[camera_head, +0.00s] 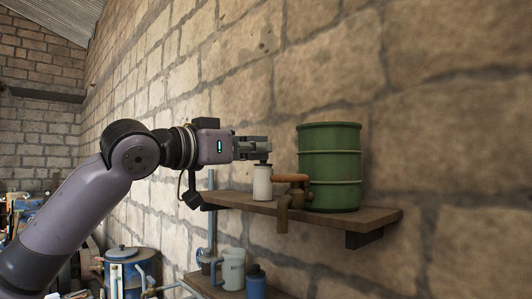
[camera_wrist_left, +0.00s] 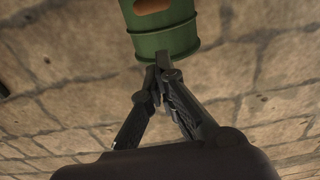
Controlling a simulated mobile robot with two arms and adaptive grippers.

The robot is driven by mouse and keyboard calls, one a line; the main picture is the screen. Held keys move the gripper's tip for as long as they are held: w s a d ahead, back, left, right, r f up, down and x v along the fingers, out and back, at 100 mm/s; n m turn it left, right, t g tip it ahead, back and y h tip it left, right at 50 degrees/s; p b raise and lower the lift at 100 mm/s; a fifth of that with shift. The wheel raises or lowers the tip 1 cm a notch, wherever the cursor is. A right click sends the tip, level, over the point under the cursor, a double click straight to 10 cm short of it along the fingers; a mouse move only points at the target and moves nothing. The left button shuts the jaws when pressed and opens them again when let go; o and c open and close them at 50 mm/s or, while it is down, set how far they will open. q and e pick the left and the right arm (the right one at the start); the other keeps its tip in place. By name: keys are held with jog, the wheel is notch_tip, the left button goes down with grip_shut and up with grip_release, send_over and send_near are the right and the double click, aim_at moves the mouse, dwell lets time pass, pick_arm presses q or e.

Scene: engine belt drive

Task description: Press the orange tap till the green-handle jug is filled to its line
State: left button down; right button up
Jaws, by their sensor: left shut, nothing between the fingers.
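A green ribbed drum (camera_head: 330,165) stands on the wooden wall shelf. An orange tap lever (camera_head: 290,178) sits at its left side, above a brown spout (camera_head: 284,213) that hangs past the shelf's front edge. My left gripper (camera_head: 264,150) is shut and empty, above and left of the lever, apart from it. In the left wrist view its fingertips (camera_wrist_left: 162,60) meet just below the drum (camera_wrist_left: 165,38), with an orange patch (camera_wrist_left: 151,6) at the top edge. My right gripper is not in view.
A white canister (camera_head: 262,184) stands on the shelf (camera_head: 375,217) just under my left gripper. A blue bottle (camera_head: 256,283) stands beside the pale jug on a lower ledge. A blue lidded pot (camera_head: 131,272) is at lower left. The stone wall runs close behind the shelf.

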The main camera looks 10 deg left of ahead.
pick_arm(q)
jog(key=b+v, duration=0.2)
jog(key=v, duration=0.5)
jog(key=shift+w+r, duration=0.1)
jog(key=shift+a, duration=0.1)
dwell(1.5)
jog(key=r+g+p, duration=0.1)
jog(key=p, duration=0.1)
jog(key=w+d+r+g+y+p, duration=0.1)
jog(key=r+p, duration=0.1)
jog(key=r+y+p, duration=0.1)
jog(key=p, duration=0.1)
jog(key=shift+w+d+r+g+p, duration=0.3)
jog(key=shift+w+r+g+p, duration=0.05)
jog(key=shift+r+g+p, duration=0.05)
